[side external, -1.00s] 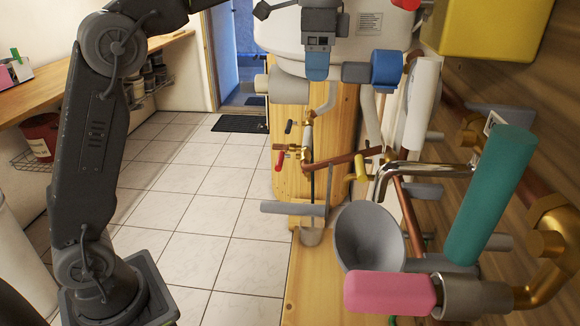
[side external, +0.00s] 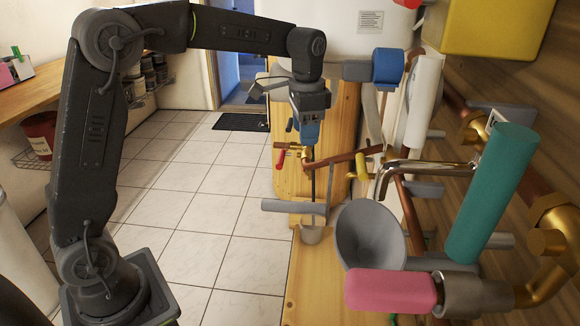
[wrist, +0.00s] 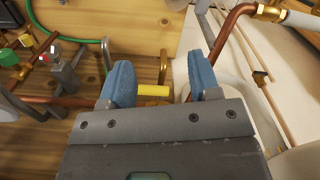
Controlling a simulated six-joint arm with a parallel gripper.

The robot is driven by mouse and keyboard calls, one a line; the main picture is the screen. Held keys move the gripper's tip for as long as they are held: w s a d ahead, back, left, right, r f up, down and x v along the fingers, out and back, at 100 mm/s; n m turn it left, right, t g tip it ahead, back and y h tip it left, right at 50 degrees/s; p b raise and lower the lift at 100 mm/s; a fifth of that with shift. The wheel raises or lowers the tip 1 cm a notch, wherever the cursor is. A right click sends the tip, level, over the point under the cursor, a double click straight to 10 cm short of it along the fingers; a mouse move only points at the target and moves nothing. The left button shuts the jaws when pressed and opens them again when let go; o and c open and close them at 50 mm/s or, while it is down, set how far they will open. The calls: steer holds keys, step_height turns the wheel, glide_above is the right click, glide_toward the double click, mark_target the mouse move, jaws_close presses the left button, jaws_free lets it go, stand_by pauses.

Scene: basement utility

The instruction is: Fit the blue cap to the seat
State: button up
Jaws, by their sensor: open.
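The blue cap (side external: 388,67) is a short blue cylinder at the upper right of the side view, at the end of a grey stub (side external: 356,70). I cannot tell which fitting is the seat. My gripper (side external: 307,133) hangs pointing down, left of and below the cap and apart from it. In the wrist view, its two blue fingers (wrist: 159,84) are spread with nothing held between them. A yellow handle (wrist: 153,90) shows beyond the gap. I cannot make out the cap in the wrist view.
Copper pipes (side external: 343,160), a chrome spout (side external: 430,168) and a grey funnel (side external: 370,237) crowd the area below and right of my gripper. A teal cylinder (side external: 492,195) and a pink grip (side external: 390,290) stick out at right.

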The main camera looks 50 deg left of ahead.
steer(key=a+f+n, duration=0.1)
steer(key=a+f, duration=0.3)
steer(key=f, duration=0.7)
steer(key=shift+s+f, duration=0.3)
steer(key=shift+s, duration=0.15)
steer(key=shift+r, duration=0.1)
steer(key=s+d+r+n+t, duration=0.1)
steer(key=s+d+r+t, duration=0.1)
steer(key=s, duration=0.6)
steer(key=s+d+r+n+t, duration=0.1)
steer(key=s+d+r+n, duration=0.1)
steer(key=s+r, duration=0.3)
steer(key=s+d+r+n+t, duration=0.1)
steer(key=s+d+r+t, duration=0.1)
steer(key=s, duration=0.9)
step_height(320, 180, up, 2)
steer(key=shift+d+r+n+t, duration=0.25)
steer(key=shift+d+n+t, duration=0.05)
steer(key=shift+d, duration=0.55)
